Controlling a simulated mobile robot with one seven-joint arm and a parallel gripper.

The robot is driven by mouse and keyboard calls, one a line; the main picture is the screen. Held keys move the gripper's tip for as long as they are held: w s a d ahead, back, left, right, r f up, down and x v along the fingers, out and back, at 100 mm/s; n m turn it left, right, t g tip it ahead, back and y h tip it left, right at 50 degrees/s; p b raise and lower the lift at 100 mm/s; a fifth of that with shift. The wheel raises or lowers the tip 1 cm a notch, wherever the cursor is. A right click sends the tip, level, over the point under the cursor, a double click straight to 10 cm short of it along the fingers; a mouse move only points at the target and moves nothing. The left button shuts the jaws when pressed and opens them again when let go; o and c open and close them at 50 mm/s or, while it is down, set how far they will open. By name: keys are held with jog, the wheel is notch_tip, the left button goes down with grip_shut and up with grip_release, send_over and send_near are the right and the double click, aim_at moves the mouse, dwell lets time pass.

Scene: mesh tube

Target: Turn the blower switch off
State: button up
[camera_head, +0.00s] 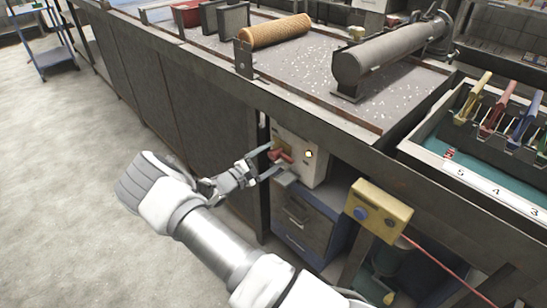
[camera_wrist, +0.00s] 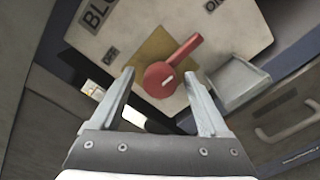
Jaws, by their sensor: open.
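The blower switch is a red rotary handle (camera_wrist: 172,68) on a tan plate, mounted on a pale control box (camera_wrist: 130,25). In the wrist view its round hub lies between and beyond my fingertips, and its lever points to the upper right, toward the partly cut-off label "O…". The "OFF" label (camera_wrist: 110,52) is to the left of the handle. In the head view the red handle (camera_head: 281,156) is on the box front under the bench edge. My gripper (camera_head: 264,161) is open, with its fingers on either side of the handle. I cannot tell whether they touch it.
A grey ledge (camera_wrist: 238,82) juts out just right of the handle. A drawer cabinet (camera_head: 303,222) is below the box. A yellow button box (camera_head: 379,209) is to the right. The bench (camera_head: 300,95) overhangs above. Open floor (camera_head: 60,150) lies to the left.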

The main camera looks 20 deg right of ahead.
jog(key=shift+w+d, duration=0.15)
jog(key=shift+d, duration=0.25)
jog(key=shift+c, duration=0.3)
grip_shut()
